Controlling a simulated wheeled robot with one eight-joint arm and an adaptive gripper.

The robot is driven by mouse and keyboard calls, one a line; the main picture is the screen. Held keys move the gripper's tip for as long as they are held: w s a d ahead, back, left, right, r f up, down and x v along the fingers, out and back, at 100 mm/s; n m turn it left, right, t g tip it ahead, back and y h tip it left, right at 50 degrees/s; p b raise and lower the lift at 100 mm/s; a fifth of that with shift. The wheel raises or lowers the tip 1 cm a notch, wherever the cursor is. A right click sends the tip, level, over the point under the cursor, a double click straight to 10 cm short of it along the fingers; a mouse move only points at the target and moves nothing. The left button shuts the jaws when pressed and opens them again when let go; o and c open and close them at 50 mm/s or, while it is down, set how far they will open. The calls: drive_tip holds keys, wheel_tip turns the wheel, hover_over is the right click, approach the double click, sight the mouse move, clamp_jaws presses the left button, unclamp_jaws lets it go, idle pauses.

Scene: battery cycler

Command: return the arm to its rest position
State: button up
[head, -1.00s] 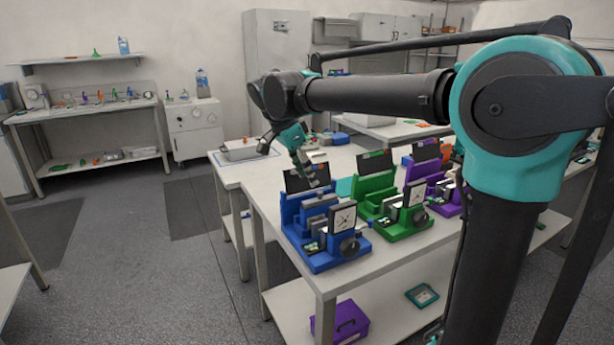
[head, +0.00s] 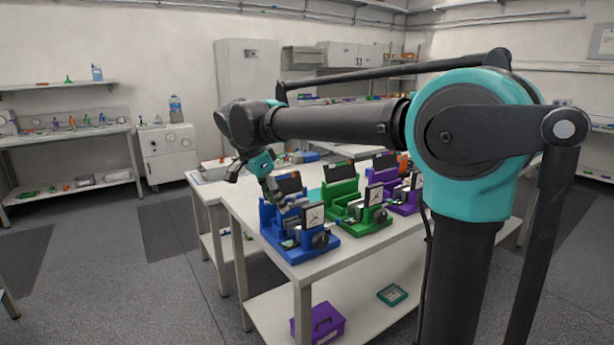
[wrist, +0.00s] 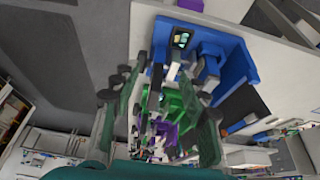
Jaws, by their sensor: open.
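My gripper (head: 278,202) is at the end of my outstretched arm, just above and beside the blue battery cycler (head: 298,242) in the head view. In the wrist view, the gripper's fingers (wrist: 170,105) stand apart with nothing held between them. The blue cycler also shows in the wrist view (wrist: 232,72), beyond the fingers. Whether a finger touches the blue cycler cannot be told. The green cycler (head: 362,222) and the purple cycler (head: 405,203) stand in a row to the right of the blue one.
The cyclers stand on a white bench (head: 305,268). A purple box (head: 318,324) and a teal-framed item (head: 392,295) lie on its lower shelf. A white cabinet (head: 168,155) and a side table (head: 70,136) stand at the left. Grey floor at the left is clear.

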drive_tip(key=s+d+f+n+y, duration=0.1)
drive_tip(key=s+d+f+n, duration=0.15)
drive_tip(key=d+f, duration=0.6)
drive_tip(key=s+d+f+n+y, duration=0.1)
drive_tip(key=s+d+f+n, duration=0.15)
drive_tip(key=d+f, duration=0.6)
drive_tip(key=s+d+f+n+t+y, duration=0.1)
drive_tip(key=s+d+f+n, duration=0.5)
drive_tip(key=s+d+f, duration=0.4)
drive_tip(key=shift+s+d+f+t+y, duration=0.3)
drive_tip(key=shift+s+f+t, duration=0.1)
drive_tip(key=shift+s, duration=0.6)
